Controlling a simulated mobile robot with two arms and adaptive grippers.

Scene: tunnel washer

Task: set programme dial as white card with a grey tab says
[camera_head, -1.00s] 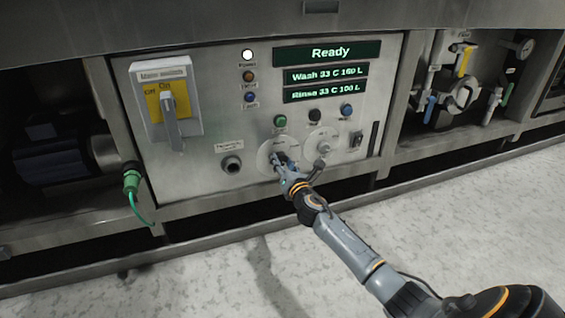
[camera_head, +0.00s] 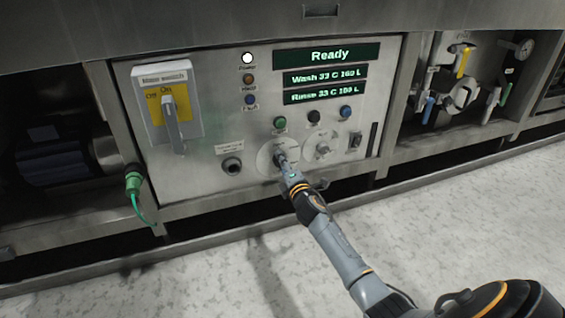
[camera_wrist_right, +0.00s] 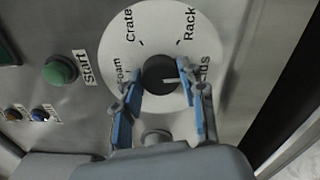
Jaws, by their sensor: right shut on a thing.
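The programme dial is a white disc (camera_head: 265,160) low on the steel control panel, with a dark round knob (camera_wrist_right: 160,73) at its centre. The knob's pale pointer line points right, towards that partly hidden label. My right gripper (camera_wrist_right: 162,88) has its blue fingers on either side of the knob and is shut on it; it also shows in the head view (camera_head: 281,159). My left gripper is out of view. I see no white card with a grey tab.
A second dial (camera_head: 322,146) sits just right of this one. A green Start button (camera_head: 280,122) is above it. The display (camera_head: 328,54) reads Ready, with wash and rinse lines below. A main switch (camera_head: 170,108) is at the left. The floor in front is clear.

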